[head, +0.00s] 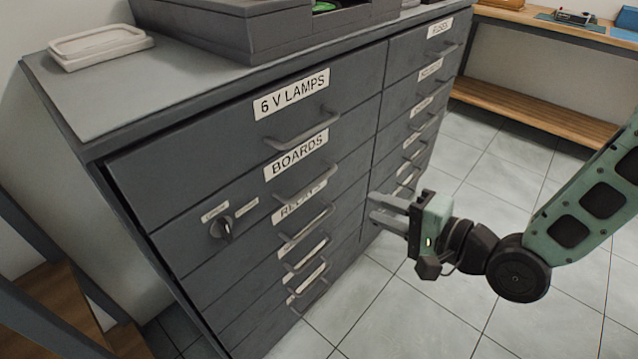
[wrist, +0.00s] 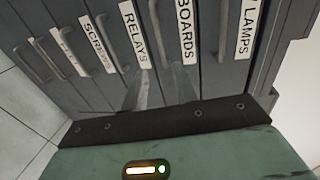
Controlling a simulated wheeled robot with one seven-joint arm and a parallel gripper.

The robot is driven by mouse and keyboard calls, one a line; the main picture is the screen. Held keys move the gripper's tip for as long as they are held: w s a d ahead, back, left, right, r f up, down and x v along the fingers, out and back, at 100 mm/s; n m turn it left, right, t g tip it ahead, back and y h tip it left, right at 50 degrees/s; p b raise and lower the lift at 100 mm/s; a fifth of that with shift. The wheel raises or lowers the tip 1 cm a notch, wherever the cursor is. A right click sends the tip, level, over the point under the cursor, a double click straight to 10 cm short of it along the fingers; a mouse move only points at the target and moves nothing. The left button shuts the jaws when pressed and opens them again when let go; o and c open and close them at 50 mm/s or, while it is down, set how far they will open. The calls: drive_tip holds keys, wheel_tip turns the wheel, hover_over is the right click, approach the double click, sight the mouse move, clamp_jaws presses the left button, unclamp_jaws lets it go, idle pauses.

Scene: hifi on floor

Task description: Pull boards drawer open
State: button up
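The boards drawer (head: 262,212) is the second drawer down in the left column of a dark grey cabinet. It looks closed, with a white BOARDS label (head: 296,155), a bar handle (head: 305,183) and a black knob (head: 222,229) at its left. My gripper (head: 372,207) is in front of the cabinet, right of and below the boards handle in the head view. Its two fingers are apart with nothing between them. In the wrist view, the fingers (wrist: 160,90) point at the drawer fronts, and the boards handle (wrist: 156,35) shows beyond the gap between them.
The 6 V lamps drawer (head: 200,155) is above and the relays drawer (head: 245,250) below, each with a protruding handle. A wooden bench (head: 535,105) stands at back right. The tiled floor (head: 390,310) in front is clear.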

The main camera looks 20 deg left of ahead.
sight(314, 184)
drive_tip(key=b+x, duration=0.1)
drive_tip(key=x, duration=1.5)
drive_tip(key=shift+w, duration=0.1)
drive_tip(key=shift+c, duration=0.3)
clamp_jaws()
